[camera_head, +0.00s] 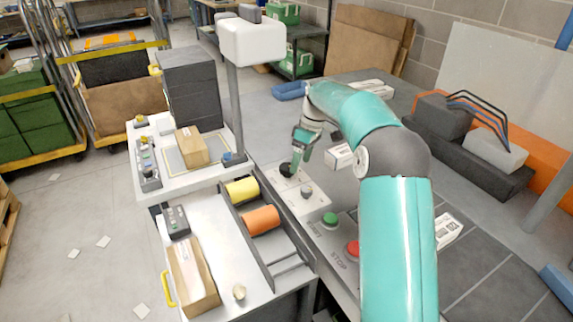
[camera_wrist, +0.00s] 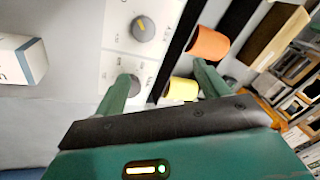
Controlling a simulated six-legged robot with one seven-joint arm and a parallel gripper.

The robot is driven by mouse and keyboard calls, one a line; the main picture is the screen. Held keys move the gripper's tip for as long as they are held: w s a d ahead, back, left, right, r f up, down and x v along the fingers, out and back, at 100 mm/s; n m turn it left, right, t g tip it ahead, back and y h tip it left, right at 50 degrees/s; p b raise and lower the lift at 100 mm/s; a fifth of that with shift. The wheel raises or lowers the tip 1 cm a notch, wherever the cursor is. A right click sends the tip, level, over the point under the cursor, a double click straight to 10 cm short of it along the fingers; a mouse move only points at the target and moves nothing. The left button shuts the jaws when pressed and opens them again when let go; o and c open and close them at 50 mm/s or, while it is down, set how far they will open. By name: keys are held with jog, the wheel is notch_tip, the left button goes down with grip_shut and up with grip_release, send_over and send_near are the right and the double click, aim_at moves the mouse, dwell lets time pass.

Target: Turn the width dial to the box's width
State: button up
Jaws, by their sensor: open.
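A pale control panel shows two dials in the head view: a dark dial (camera_head: 286,169) farther back and a grey dial (camera_head: 306,191) nearer. In the wrist view, one grey dial (camera_wrist: 143,29) with a yellow pointer is in clear view. The other dial (camera_wrist: 134,88) is partly hidden by a finger. Their labels are too small to read. My gripper (camera_head: 298,158) is open above the farther dial, and its fingers (camera_wrist: 163,72) are empty. A brown carton (camera_head: 191,147) sits on the platform; another carton (camera_head: 193,275) lies on the front bench. I cannot tell which is the task's box.
A yellow roll (camera_head: 242,190) and an orange roll (camera_head: 261,220) lie in a rack beside the panel. Green (camera_head: 330,219) and red (camera_head: 353,248) buttons are nearer. A white box (camera_head: 339,156) stands right of my gripper. A post (camera_head: 235,110) rises behind.

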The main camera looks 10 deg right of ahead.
jog(key=m, duration=0.2)
jog(key=m+t+h, duration=0.2)
jog(key=m+h, duration=0.5)
jog(key=m, duration=1.7)
send_near(287, 167)
jog(key=x, duration=0.9)
jog(key=shift+w+r, duration=0.1)
jog(key=c, duration=1)
